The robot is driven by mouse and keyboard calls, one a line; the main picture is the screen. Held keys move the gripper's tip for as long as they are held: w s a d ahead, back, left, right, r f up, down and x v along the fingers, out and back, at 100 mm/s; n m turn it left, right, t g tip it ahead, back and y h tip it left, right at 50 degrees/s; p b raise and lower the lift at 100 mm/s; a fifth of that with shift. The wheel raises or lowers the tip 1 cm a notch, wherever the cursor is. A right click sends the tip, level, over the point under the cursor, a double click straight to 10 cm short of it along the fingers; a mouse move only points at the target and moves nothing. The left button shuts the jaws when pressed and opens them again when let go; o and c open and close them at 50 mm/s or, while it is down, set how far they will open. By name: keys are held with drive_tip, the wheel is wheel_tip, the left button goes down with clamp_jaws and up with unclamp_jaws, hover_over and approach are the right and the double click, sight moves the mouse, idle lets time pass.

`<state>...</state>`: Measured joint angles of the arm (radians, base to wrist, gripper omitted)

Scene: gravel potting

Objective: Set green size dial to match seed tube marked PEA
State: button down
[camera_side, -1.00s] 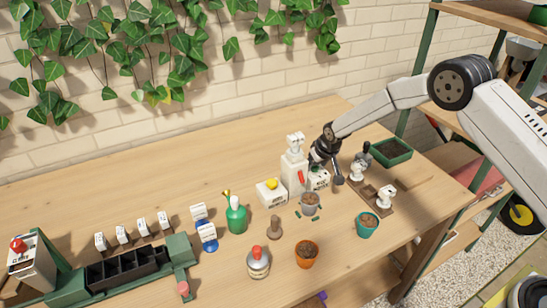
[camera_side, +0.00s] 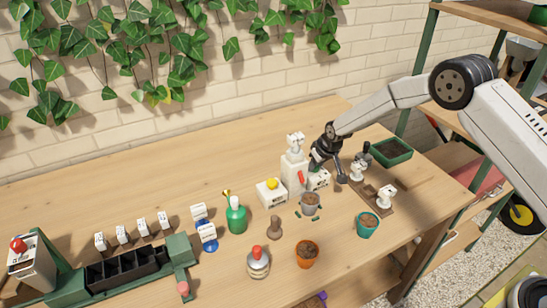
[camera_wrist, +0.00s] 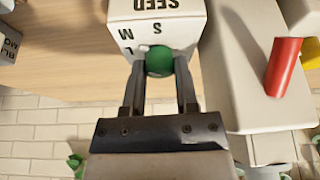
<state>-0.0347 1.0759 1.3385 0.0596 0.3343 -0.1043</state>
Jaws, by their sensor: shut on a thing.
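The green size dial (camera_wrist: 159,61) is on the face of a white box (camera_wrist: 185,32) marked SEED, with the letters S, M and L around the dial. The lettering appears upside down in the wrist view. A small pale mark sits at the dial's upper left, on the side of L and M. My gripper (camera_wrist: 160,75) is shut on the dial, one finger on each side. In the side view the white box (camera_side: 319,181) is partly hidden behind my gripper (camera_side: 313,171). No seed tube marked PEA can be made out; labels there are too small to read.
A white dispenser with a red lever (camera_side: 300,176) stands close beside the box. A wooden rack with white-topped pieces (camera_side: 386,195) is on the right. A grey pot (camera_side: 310,203), an orange pot (camera_side: 306,254) and a teal pot (camera_side: 367,225) stand nearer the front.

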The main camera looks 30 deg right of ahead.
drive_tip(key=shift+d+n, duration=0.1)
drive_tip(key=shift+n, duration=0.3)
drive_tip(key=shift+n+g+y, duration=0.3)
drive_tip(key=shift+n+y, duration=0.4)
drive_tip(key=shift+n, duration=0.9)
drive_tip(key=shift+d+n+g+y, duration=0.1)
drive_tip(key=shift+n+g+y, duration=0.4)
drive_tip(key=shift+n, duration=1.4)
drive_tip(key=shift+c, duration=1.8)
unclamp_jaws()
drive_tip(key=shift+r, duration=0.1)
